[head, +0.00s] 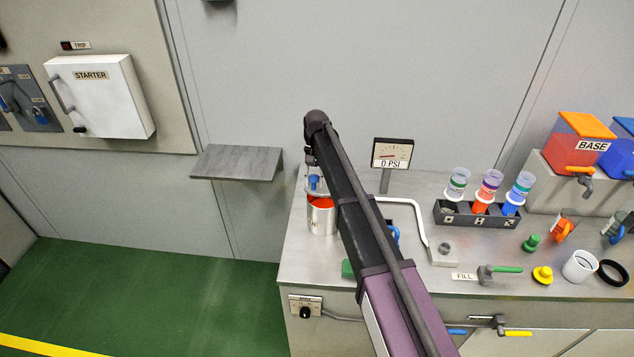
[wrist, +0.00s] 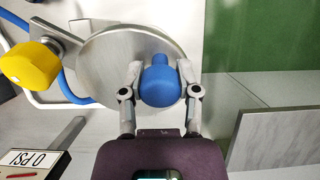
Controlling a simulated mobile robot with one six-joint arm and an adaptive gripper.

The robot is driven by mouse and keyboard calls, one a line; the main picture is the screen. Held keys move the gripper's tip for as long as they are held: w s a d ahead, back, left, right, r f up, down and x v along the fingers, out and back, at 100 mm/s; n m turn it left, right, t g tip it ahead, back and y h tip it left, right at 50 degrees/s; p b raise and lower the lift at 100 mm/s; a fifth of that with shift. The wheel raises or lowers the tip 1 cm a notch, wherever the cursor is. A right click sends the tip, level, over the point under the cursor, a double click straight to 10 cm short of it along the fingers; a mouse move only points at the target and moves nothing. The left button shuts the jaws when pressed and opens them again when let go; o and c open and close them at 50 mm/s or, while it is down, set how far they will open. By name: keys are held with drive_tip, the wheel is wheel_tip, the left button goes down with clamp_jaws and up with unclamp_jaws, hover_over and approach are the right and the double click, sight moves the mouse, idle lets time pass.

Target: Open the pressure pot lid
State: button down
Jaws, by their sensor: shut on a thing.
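The pressure pot (head: 321,219) is a small metal cylinder at the left end of the bench in the head view. Red shows at its top, and my arm hides its right side. The round grey lid (wrist: 105,55) fills the upper middle of the wrist view. A blue knob (wrist: 161,86) stands out from the lid and also shows above the pot in the head view (head: 314,183). My gripper (wrist: 160,70) is shut on the blue knob, one finger on each side. The lid's exact tilt and its gap to the pot are hard to tell.
A pressure gauge (head: 393,154) reading 0 PSI stands behind the arm. A yellow knob (wrist: 30,64) and blue hose (wrist: 68,86) sit beside the lid. A grey wall shelf (head: 237,163) is left of the bench. A rack of bottles (head: 478,213) stands to the right.

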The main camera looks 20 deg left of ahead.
drive_tip(key=shift+w+d, duration=0.1)
drive_tip(key=shift+c, duration=1.5)
unclamp_jaws()
drive_tip(key=shift+c, duration=0.3)
